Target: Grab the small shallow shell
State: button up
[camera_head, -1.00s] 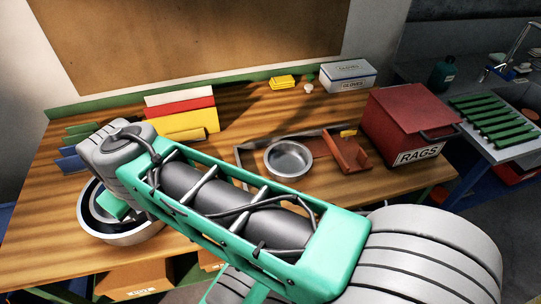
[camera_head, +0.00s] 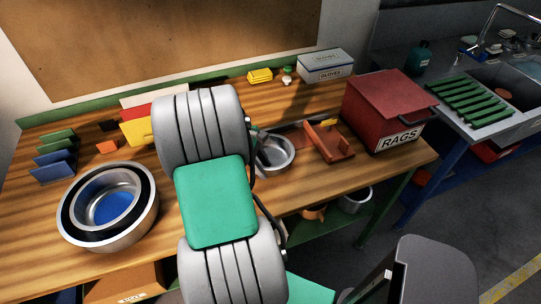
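A small shallow silver dish (camera_head: 277,154), which fits the small shallow shell, sits on the bench right of centre. Its left side is hidden behind my arm. A larger round silver vessel (camera_head: 82,232) stands at the left of the bench; it has a dark ring, a silver inner wall and a blue bottom inside. My arm, with grey ribbed joints and a green link, rises through the middle of the view between the two.
A brown angled holder (camera_head: 328,142) stands right beside the dish. A red RAGS box (camera_head: 388,110) is further right and a white GLOVES box (camera_head: 325,66) behind. Coloured upright plates line the left rear. Bare bench (camera_head: 325,185) shows in front of the dish.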

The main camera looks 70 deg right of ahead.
jog(key=shift+s+d+f, duration=0.1)
jog(key=shift+f, duration=0.25)
grip_shut()
dwell(0.3)
